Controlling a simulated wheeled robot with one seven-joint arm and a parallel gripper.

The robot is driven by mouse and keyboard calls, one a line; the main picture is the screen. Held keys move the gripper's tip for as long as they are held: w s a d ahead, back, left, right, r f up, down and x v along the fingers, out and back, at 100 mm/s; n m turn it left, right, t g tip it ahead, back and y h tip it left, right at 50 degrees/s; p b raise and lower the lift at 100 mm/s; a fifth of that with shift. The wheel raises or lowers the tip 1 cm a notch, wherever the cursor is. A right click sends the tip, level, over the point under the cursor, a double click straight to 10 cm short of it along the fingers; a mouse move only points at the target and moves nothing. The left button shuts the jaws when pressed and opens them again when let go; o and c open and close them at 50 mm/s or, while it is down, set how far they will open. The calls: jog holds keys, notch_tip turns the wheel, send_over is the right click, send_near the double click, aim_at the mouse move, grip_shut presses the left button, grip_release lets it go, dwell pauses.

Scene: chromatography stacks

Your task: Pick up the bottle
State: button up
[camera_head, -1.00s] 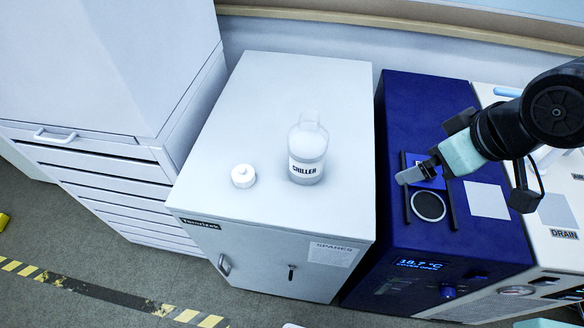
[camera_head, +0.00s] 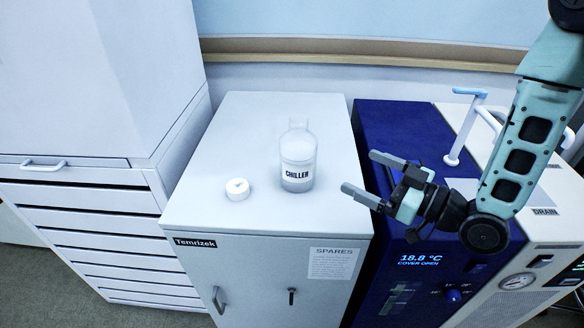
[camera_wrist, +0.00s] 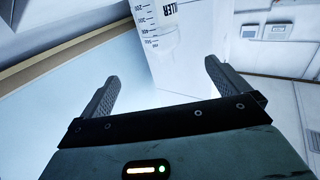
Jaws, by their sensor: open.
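The bottle (camera_head: 298,158) is clear with a white "CHILLER" label and stands upright and uncapped on the light grey cabinet (camera_head: 250,110). A white cap (camera_head: 237,189) lies on the cabinet top to its left. My gripper (camera_head: 362,172) is open and empty, to the right of the bottle and apart from it, with its fingers pointing left toward it. In the wrist view, the bottle (camera_wrist: 158,14) shows at the top, beyond and between the open fingers, with scale marks and part of its label; the rest is cut off.
A blue chiller unit (camera_head: 385,125) reading 18.8 °C and "COVER OPEN" stands right of the cabinet. A cream machine with a drain label (camera_head: 544,211) is further right. White drawers (camera_head: 85,200) stand left. The cabinet top is otherwise clear.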

aim_at(315, 150)
jog(key=x, duration=1.1)
jog(key=shift+w+a, duration=0.1)
jog(key=shift+a, duration=0.1)
jog(key=p+x, duration=0.2)
jog(key=x, duration=0.2)
jog(key=shift+a, duration=0.3)
jog(key=shift+w+a+f, duration=0.15)
jog(key=shift+w+a, duration=0.25)
jog(key=shift+a, duration=0.05)
jog(key=c, duration=1.6)
